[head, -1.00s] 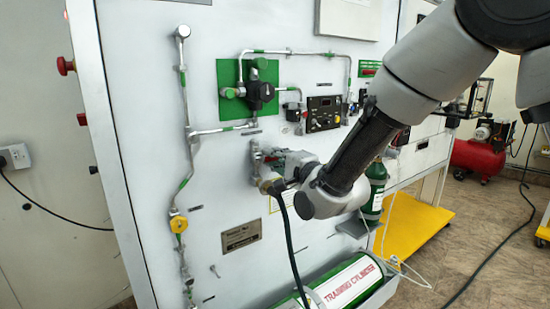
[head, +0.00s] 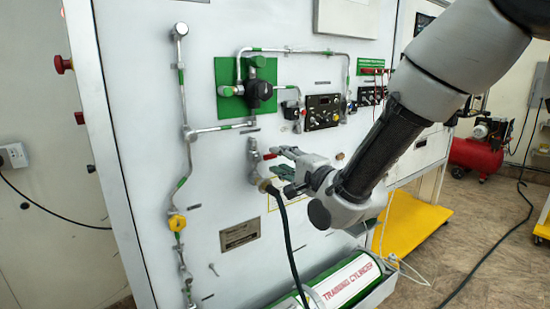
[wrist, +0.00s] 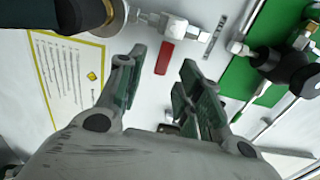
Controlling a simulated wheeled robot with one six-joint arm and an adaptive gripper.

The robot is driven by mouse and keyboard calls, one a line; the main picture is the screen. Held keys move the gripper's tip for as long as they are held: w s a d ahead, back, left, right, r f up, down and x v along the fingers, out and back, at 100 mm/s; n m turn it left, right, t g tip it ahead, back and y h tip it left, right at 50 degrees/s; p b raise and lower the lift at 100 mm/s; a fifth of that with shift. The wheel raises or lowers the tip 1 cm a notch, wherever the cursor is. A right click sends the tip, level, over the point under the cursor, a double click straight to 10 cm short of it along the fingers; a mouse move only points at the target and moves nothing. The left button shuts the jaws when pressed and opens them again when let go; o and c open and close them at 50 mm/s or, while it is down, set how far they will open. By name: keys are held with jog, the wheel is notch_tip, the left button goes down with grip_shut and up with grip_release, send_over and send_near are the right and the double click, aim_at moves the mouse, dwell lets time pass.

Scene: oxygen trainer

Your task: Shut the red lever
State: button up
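The red lever (wrist: 165,57) is on a silver valve (wrist: 175,28) fixed to the white panel. In the wrist view it points away from the valve body toward my gripper. In the head view only a small red part of the lever (head: 269,156) shows beside the valve (head: 254,160). My gripper (wrist: 161,64) is open and empty. In the wrist view its two fingers appear on either side of the lever, with gaps on both sides. In the head view my gripper (head: 277,160) is just right of the valve; I cannot tell its exact distance from the lever.
A dark hose (head: 291,245) hangs from the brass fitting (head: 265,186) below the valve. A green plate with a black regulator (head: 259,91) is above. Metal pipes (head: 186,155) run at left. The green training cylinder (head: 345,283) lies below. A yellow-framed label (wrist: 72,75) is nearby.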

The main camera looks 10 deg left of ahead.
jog(key=v, duration=0.8)
